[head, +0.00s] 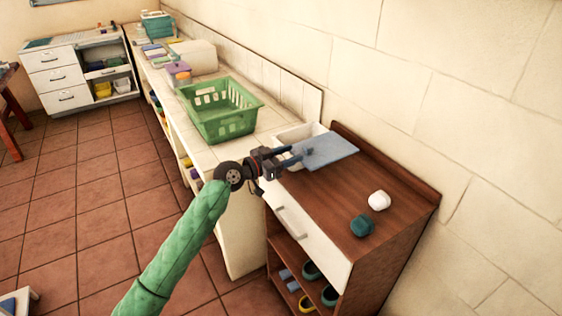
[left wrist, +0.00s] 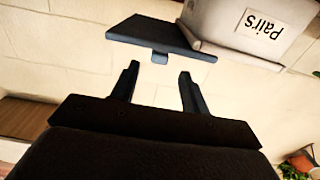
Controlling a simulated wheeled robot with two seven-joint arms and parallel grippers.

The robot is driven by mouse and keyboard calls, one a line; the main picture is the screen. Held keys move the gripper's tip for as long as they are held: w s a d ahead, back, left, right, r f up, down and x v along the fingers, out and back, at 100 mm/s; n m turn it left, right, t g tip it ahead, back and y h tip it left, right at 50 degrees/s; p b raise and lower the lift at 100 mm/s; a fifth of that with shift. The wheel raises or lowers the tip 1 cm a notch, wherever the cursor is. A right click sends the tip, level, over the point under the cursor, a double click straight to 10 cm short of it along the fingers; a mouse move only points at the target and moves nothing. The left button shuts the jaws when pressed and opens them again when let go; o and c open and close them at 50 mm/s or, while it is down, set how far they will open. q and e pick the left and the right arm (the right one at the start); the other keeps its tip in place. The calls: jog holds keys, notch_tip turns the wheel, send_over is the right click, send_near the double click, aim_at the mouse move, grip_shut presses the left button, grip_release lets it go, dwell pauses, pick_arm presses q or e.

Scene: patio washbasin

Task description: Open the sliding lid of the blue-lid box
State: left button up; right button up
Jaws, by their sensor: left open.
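The white box (head: 284,134) stands at the left end of the brown wooden cabinet, and part of its open inside shows. Its flat blue lid (head: 332,149) sticks out to the right, beyond the box. In the left wrist view the lid (left wrist: 150,36) shows with a small tab (left wrist: 159,57) on its edge, beside the box (left wrist: 225,22) marked "Pairs". My left gripper (head: 301,152) is at the lid's near left edge. In the left wrist view its open fingers (left wrist: 158,75) are empty, with the tab just beyond and between them. My right gripper is out of view.
A teal object (head: 362,226) and a white object (head: 379,200) lie on the cabinet top (head: 345,190). A green basket (head: 222,135) stands on the counter to the left. The stone wall runs close behind the cabinet. The cabinet top's middle is clear.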

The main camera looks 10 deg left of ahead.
pick_arm(q)
jog(key=shift+b+v, duration=0.5)
jog(key=shift+v, duration=0.95)
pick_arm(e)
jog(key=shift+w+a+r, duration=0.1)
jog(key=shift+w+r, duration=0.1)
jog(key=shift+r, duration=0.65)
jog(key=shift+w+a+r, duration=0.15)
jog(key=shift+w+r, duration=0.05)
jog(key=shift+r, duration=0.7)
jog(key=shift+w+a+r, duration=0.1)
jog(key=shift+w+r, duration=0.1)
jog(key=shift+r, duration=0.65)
